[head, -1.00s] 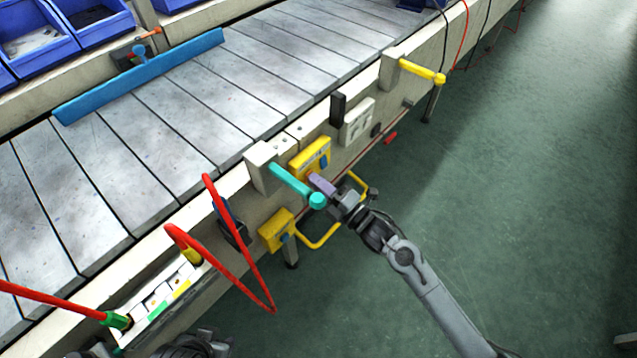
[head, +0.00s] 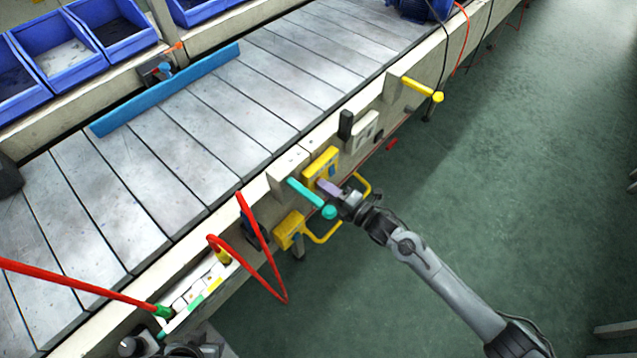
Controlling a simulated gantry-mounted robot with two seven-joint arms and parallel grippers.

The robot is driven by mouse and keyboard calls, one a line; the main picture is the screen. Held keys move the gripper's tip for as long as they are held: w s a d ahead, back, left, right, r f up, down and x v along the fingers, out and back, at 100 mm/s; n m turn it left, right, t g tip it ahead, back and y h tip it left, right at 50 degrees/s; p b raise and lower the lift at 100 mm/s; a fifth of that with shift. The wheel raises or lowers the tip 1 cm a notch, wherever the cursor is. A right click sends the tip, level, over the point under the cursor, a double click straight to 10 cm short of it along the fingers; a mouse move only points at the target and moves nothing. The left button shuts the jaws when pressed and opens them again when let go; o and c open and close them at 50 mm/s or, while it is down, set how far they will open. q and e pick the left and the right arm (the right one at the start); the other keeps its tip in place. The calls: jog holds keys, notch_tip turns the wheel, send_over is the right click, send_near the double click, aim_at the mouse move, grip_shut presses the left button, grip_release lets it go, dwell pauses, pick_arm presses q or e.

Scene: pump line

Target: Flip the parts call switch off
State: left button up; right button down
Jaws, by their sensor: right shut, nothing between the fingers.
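No label for the parts call switch can be read. A yellow switch box (head: 320,163) is mounted on the conveyor's side rail, and a light grey switch plate (head: 364,131) is to its upper right. My right gripper (head: 328,188) is shut and empty, with its lilac tip just in front of the lower part of the yellow box. I cannot tell whether it touches the box. The switch position cannot be made out. No left gripper fingers can be made out.
A teal lever (head: 306,195) sticks out close beside my right gripper. A second yellow box (head: 289,231) with a yellow hoop handle is below. A yellow lever (head: 420,88) is farther along the rail. Red cables (head: 262,250) loop at lower left.

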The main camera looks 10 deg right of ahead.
jog(key=shift+w+a+r, duration=0.1)
jog(key=shift+a+r, duration=0.05)
jog(key=shift+r, duration=0.3)
jog(key=shift+s+r+p, duration=0.2)
jog(key=shift+r+p, duration=0.05)
jog(key=shift+p, duration=0.2)
jog(key=r+p+v, duration=0.1)
jog(key=p+v, duration=0.3)
jog(key=v, duration=0.9)
jog(key=shift+s+d+p, duration=0.15)
jog(key=shift+d+p, duration=0.2)
jog(key=shift+d, duration=0.05)
jog(key=shift+s+f, duration=0.1)
